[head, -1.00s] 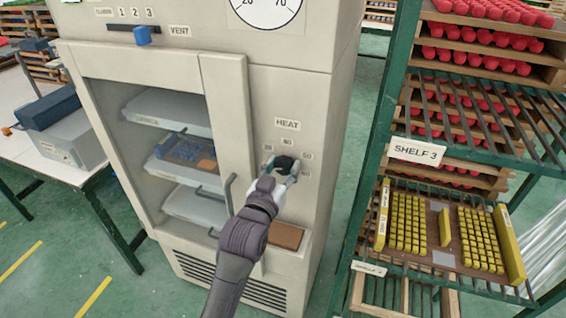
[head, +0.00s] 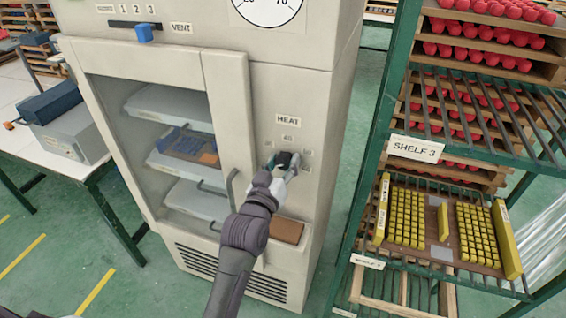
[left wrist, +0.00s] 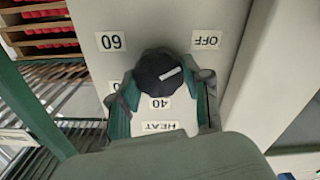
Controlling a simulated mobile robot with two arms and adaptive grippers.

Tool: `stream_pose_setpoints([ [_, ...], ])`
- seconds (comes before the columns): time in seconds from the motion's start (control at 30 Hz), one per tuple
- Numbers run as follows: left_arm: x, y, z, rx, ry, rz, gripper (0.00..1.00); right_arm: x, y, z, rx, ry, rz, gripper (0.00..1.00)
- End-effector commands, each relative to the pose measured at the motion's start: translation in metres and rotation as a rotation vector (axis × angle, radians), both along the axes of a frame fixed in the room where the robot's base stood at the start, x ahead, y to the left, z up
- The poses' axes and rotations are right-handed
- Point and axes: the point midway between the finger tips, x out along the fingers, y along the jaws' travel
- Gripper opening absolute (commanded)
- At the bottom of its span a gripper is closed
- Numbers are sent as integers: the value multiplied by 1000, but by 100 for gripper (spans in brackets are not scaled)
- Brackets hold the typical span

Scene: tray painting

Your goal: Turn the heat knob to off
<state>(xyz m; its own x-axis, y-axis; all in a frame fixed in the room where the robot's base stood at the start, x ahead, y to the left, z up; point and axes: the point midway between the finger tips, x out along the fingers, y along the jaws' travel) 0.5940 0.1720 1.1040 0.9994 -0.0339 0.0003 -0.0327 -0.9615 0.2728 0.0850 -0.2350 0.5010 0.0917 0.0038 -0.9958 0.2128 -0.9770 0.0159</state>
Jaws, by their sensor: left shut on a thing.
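The black heat knob (head: 284,158) sits on the cream cabinet front below the HEAT label (head: 288,119). My left gripper (head: 283,164) is shut around it. In the left wrist view, which is upside down, the knob (left wrist: 155,68) is between the two green-lined fingers (left wrist: 166,88). A short white mark lies slanted on its face; I cannot tell exactly which setting it points to. My right gripper is not in view.
A vertical door handle (head: 232,188) is left of my wrist. A brown block (head: 287,231) is below it on the cabinet. A green rack marked SHELF 3 (head: 415,149) stands to the right, and a white table (head: 30,140) to the left.

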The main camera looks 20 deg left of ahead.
Motion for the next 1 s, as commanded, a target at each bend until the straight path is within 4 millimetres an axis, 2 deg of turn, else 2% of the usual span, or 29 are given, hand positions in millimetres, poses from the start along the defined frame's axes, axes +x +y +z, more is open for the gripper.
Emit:
stream_pose_setpoints([
  [0.03, 0, -1, -3, -4, 6, -2, 50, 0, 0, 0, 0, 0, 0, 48],
  [0.17, 0, 0, -2, -2, 5, -1, 71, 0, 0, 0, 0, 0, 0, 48],
  [0.2, 0, 0, -2, -2, 4, -1, 73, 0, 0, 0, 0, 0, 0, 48],
  [0.57, -5, 0, -1, 0, 2, -1, 73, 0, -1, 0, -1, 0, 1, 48],
  [0.67, -18, 0, -1, 0, 3, -1, 73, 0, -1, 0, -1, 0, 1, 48],
  [1.0, -90, 3, -2, -1, 6, -1, 73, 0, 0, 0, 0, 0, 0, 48],
])
